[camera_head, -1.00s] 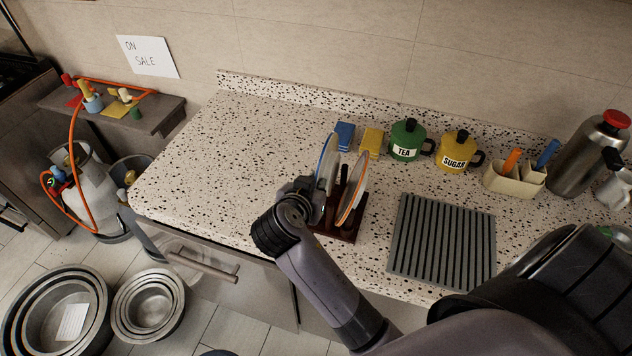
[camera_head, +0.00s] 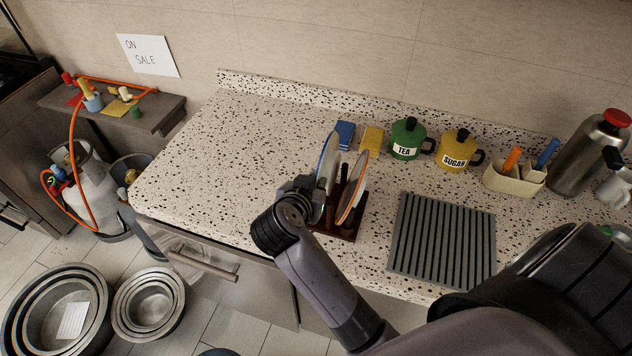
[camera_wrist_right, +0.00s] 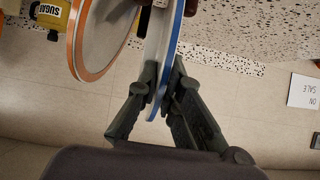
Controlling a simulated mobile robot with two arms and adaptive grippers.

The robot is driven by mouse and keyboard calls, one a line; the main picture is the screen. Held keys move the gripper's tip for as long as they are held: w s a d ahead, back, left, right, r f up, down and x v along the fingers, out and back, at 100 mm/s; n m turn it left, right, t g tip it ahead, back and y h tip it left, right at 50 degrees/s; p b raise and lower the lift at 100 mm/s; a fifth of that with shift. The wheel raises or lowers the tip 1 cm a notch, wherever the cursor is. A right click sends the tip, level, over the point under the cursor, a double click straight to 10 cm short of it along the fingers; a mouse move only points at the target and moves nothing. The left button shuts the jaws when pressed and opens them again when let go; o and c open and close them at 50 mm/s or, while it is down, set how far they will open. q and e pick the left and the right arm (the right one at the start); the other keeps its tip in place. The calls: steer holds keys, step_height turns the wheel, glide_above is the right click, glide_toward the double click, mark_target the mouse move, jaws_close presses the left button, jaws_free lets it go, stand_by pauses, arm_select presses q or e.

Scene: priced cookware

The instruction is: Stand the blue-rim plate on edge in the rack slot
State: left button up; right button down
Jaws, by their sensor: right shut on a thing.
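The blue-rim plate (camera_head: 328,160) stands on edge at the left end of the dark wooden rack (camera_head: 335,232). My right gripper (camera_head: 318,194) is shut on its near left edge. In the right wrist view the two fingers (camera_wrist_right: 165,92) pinch the rim of the blue-rim plate (camera_wrist_right: 165,45). An orange-rim plate (camera_head: 352,190) stands on edge in the rack just to the right, apart from the blue-rim plate; it also shows in the right wrist view (camera_wrist_right: 97,40). The gripper hides the blue-rim plate's lower edge, so I cannot tell how deep it sits in the slot. My left gripper is not in view.
A grey ribbed mat (camera_head: 442,240) lies right of the rack. A green tea canister (camera_head: 407,140), a yellow sugar canister (camera_head: 461,150), and blue (camera_head: 345,134) and yellow (camera_head: 371,139) blocks stand behind. The counter left of the rack is clear.

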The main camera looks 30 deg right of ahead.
stand_by(0.4)
steer(key=shift+f+b, duration=0.35)
steer(key=shift+f, duration=0.1)
steer(key=shift+f, duration=0.1)
stand_by(1.2)
steer(key=shift+f+b, duration=0.75)
steer(key=shift+f, duration=0.25)
steer(key=c, duration=1.7)
jaws_free()
steer(key=shift+o, duration=0.5)
steer(key=o, duration=0.6)
steer(key=shift+c, duration=0.2)
